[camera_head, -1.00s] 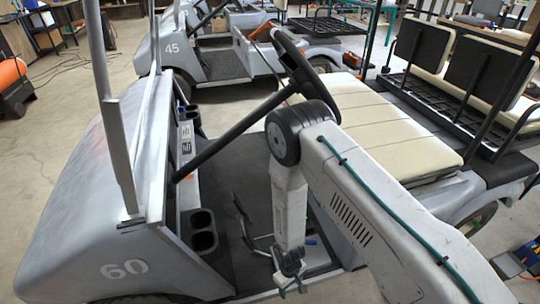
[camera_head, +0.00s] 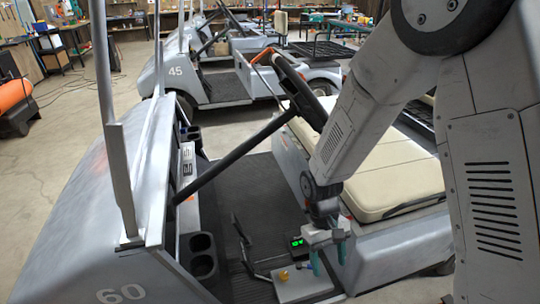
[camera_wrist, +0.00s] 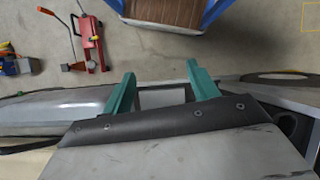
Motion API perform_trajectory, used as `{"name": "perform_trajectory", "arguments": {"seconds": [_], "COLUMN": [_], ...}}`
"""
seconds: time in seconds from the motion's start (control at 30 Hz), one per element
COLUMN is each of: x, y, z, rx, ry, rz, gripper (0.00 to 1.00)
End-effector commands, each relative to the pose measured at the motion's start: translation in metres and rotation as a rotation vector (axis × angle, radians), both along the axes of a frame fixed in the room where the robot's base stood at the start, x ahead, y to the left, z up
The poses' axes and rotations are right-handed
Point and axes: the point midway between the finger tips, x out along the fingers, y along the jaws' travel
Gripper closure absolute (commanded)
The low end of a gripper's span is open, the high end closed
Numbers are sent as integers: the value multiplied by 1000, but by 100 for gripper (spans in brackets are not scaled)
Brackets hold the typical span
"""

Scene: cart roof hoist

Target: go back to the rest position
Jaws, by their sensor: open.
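My gripper (camera_head: 328,262) hangs over the near side of the grey cart marked 60 (camera_head: 60,240), in front of the cream seat (camera_head: 385,175). Its two teal fingers are apart and point downward, with nothing seen between them. My arm rises along the right side of the head view and hides part of the seat and the rear of the cart.
A small box with a green display (camera_head: 297,243) and a yellow-orange knob (camera_head: 284,275) are close left of the gripper. The steering wheel (camera_head: 300,90) stands behind. A red jack (camera_wrist: 92,45) is on the floor. Cart 45 (camera_head: 215,85) stands farther back.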

Motion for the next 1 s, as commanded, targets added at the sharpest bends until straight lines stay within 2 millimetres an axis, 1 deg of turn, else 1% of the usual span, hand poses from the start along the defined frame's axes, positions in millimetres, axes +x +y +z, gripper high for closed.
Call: {"name": "perform_trajectory", "arguments": {"seconds": [0.03, 0.2, 0.27, 0.3, 0.4, 0.5, 0.6, 0.8, 0.9, 1.0], "x": [-2, -20, -28, -34, -51, -69, -88, -123, -134, -142], "y": [-7, -30, -38, -44, -57, -69, -81, -100, -107, -112], "z": [25, 94, 116, 130, 162, 190, 214, 253, 267, 279], "rx": [3, 6, 8, 9, 15, 22, 31, 55, 69, 80], "ry": [-15, -45, -59, -69, -102, -140, -187, -318, -403, -475], "rz": [-20, -84, -106, -120, -156, -193, -228, -296, -325, -348], "gripper": [41, 41, 41, 41, 41, 41, 41, 41, 41, 41]}}
